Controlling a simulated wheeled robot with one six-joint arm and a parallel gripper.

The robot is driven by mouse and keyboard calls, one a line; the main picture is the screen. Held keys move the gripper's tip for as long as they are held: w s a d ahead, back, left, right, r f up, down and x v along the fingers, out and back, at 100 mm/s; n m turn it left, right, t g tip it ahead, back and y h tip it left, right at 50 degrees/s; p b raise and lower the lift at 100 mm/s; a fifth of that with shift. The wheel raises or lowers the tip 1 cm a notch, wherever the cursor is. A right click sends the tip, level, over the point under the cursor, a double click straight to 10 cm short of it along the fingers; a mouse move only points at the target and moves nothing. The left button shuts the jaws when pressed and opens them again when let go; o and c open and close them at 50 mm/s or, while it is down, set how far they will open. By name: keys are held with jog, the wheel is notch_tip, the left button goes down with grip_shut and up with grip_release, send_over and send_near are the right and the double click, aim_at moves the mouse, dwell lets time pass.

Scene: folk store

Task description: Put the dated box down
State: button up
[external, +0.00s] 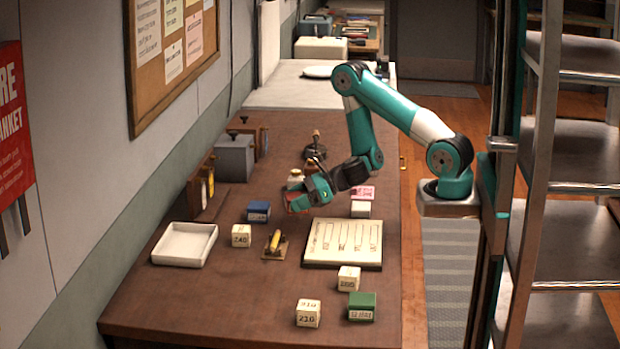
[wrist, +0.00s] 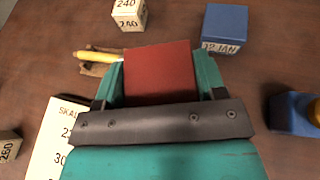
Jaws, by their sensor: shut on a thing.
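My gripper (external: 306,196) is shut on a red box (wrist: 160,72), held between the two teal fingers. The box also shows as a red patch at the fingertips in the external view (external: 297,203). No date shows on its visible face. It appears to be above the brown table (external: 190,300), but the gap is hard to judge. A blue box (wrist: 224,28) marked "12 JAN" stands on the table, apart from my gripper; it also shows in the external view (external: 258,211). A green dated box (external: 361,306) stands at the near right.
A white tray (external: 184,260) lies at the left. A cream board (external: 343,262) with ruled lines lies right of centre. A pink box (external: 362,192) is beyond the board. The near left table is clear.

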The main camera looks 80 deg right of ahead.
dwell(0.3)
jog(key=shift+w+d+r, duration=0.15)
jog(key=shift+w, duration=0.05)
jog(key=w+d+r+n+y+b, duration=0.1)
jog(key=w+d+r, duration=0.5)
jog(key=d+r, duration=0.3)
jog(key=w+d+r+b, duration=0.2)
jog(key=w+d+r, duration=0.4)
jog(key=d, duration=0.5)
jog(key=f, duration=1.8)
jog(key=shift+s+a+f+p, duration=0.1)
jog(key=shift+s+f+p, duration=0.2)
jog(key=shift+s+f, duration=0.05)
